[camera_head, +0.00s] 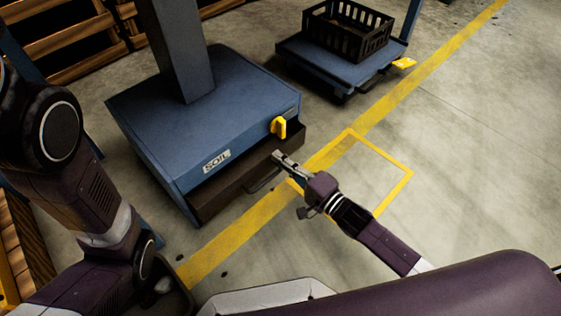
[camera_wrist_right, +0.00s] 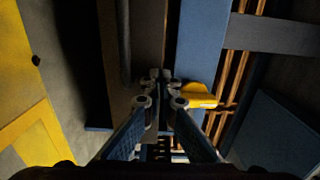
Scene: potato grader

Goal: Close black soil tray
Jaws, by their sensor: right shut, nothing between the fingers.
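The black soil tray (camera_head: 222,199) sticks part way out of the front of a blue cabinet (camera_head: 190,130) marked SOIL. Its front carries a dark bar handle (camera_head: 262,183). My right gripper (camera_head: 277,156) is shut and empty, with its fingertips at the right part of the tray's front. In the right wrist view, the shut fingertips (camera_wrist_right: 160,75) lie over the brown-black tray (camera_wrist_right: 147,30), beside the blue cabinet edge; contact cannot be told. My left arm shows at the left, but its gripper is not in view.
A yellow latch (camera_head: 279,127) sits on the cabinet front above the tray, close to my right gripper. A blue platform (camera_head: 335,70) with a black crate (camera_head: 349,30) stands behind. Yellow lines mark the floor; the floor to the right is clear.

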